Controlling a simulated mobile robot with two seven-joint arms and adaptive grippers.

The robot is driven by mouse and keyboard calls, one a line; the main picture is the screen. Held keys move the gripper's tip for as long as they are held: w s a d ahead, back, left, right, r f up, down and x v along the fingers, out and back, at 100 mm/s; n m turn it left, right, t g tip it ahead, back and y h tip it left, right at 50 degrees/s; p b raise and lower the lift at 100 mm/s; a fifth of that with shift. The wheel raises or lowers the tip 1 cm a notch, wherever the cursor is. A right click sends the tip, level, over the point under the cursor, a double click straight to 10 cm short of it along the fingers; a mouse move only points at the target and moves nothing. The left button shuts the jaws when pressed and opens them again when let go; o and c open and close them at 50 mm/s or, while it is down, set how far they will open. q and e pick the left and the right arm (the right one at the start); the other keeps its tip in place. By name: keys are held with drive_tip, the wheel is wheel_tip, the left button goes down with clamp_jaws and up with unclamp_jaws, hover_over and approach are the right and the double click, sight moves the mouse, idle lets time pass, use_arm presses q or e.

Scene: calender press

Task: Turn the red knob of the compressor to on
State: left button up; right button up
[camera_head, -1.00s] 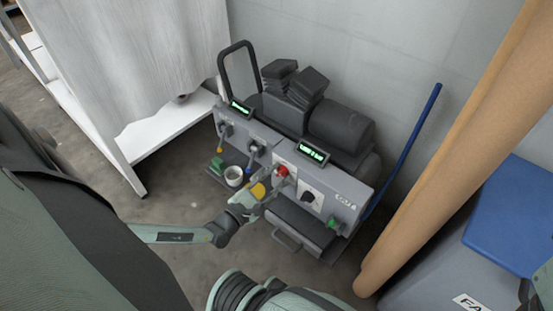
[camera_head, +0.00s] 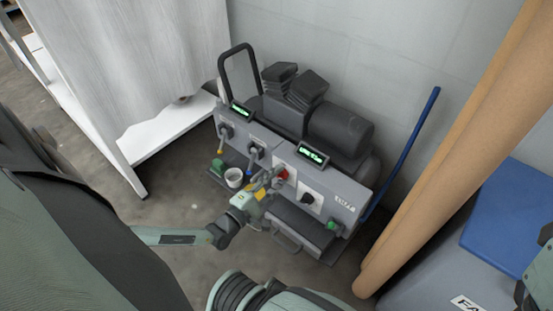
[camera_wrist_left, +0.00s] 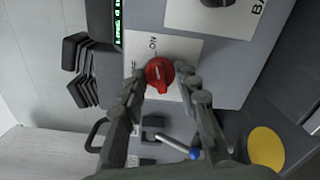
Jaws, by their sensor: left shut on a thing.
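The compressor (camera_head: 345,185) is a grey unit with a sloped front panel, standing against the wall. Its red knob (camera_head: 282,173) sits on a white plate on that panel. In the left wrist view the red knob (camera_wrist_left: 160,73) lies between the fingertips, with "ON" printed above it and a partly hidden label to its left. A short pale mark shows on the knob. My left gripper (camera_head: 268,181) is at the panel, shut on the knob. In the left wrist view my left gripper (camera_wrist_left: 161,83) has one finger on each side of it. My right gripper's fingers are not seen.
A black knob (camera_head: 308,197) and a green knob (camera_head: 332,223) sit right of the red one. A tan pole (camera_head: 440,160) and blue-topped box (camera_head: 520,215) stand at the right. Floor in front is clear.

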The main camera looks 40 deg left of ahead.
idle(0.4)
use_arm(q)
drive_tip(key=o, duration=1.2)
drive_tip(key=s, duration=0.8)
drive_tip(key=s+a, duration=0.1)
drive_tip(key=s, duration=0.3)
